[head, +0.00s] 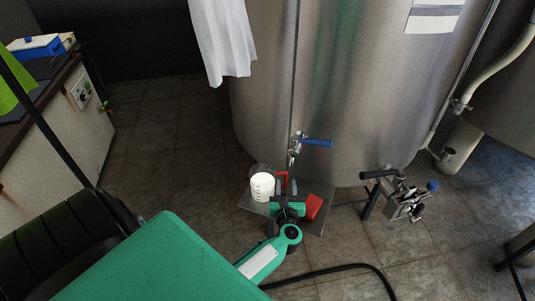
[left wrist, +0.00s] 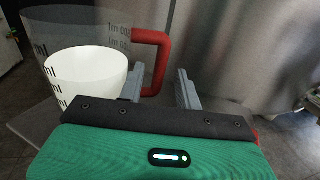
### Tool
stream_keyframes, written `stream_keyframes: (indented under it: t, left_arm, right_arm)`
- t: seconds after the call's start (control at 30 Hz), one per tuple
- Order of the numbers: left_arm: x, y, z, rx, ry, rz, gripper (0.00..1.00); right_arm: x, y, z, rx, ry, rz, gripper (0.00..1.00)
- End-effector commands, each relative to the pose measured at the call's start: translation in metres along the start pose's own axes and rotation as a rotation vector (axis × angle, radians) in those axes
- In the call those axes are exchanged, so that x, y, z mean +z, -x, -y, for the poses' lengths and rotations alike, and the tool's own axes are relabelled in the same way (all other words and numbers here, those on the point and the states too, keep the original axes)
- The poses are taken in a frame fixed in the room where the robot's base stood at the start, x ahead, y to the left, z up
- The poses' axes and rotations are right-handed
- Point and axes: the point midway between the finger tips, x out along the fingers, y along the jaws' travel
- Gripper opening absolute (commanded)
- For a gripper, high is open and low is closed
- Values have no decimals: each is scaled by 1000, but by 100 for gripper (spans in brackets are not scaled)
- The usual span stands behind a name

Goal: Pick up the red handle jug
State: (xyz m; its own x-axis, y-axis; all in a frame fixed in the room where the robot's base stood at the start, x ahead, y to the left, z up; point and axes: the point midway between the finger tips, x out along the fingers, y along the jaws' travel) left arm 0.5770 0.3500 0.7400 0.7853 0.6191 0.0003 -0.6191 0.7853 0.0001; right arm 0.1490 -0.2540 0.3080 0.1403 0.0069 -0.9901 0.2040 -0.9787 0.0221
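The red handle jug (head: 262,187) is clear with printed ml marks and stands on a low grey plate in front of the tank. What looks like a white filling shows in its lower part. Its red handle (head: 283,176) points right. In the left wrist view the jug (left wrist: 75,32) is at the upper left and the handle (left wrist: 163,62) curves down behind the left finger. My left gripper (left wrist: 160,88) is open, its fingers near the handle, which shows in the gap between them. I cannot tell whether they touch. In the head view my left gripper (head: 286,187) is beside the jug. My right gripper is out of view.
The grey plate (head: 252,205) carries the jug, and a red block-like part (head: 313,207) shows right of my gripper. A tap with a blue lever (head: 317,143) hangs above. A metal valve (head: 405,200) stands right. A black hose (head: 345,266) lies on the floor.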

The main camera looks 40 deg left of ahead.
Motion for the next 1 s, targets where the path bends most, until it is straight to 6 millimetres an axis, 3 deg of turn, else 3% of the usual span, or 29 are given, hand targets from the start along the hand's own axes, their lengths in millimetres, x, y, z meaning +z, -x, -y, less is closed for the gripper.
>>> stream_keyframes:
  t: [0.2,0.47,0.67,1.0]
  left_arm:
    - [1,-27,0,0,-2,1,34]
    - [0,-30,0,0,0,0,34]
    - [0,-29,0,0,0,0,0]
    - [1,-30,0,0,0,2,0]
  right_arm:
    - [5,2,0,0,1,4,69]
    - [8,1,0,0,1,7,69]
    - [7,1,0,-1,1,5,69]
    - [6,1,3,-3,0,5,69]
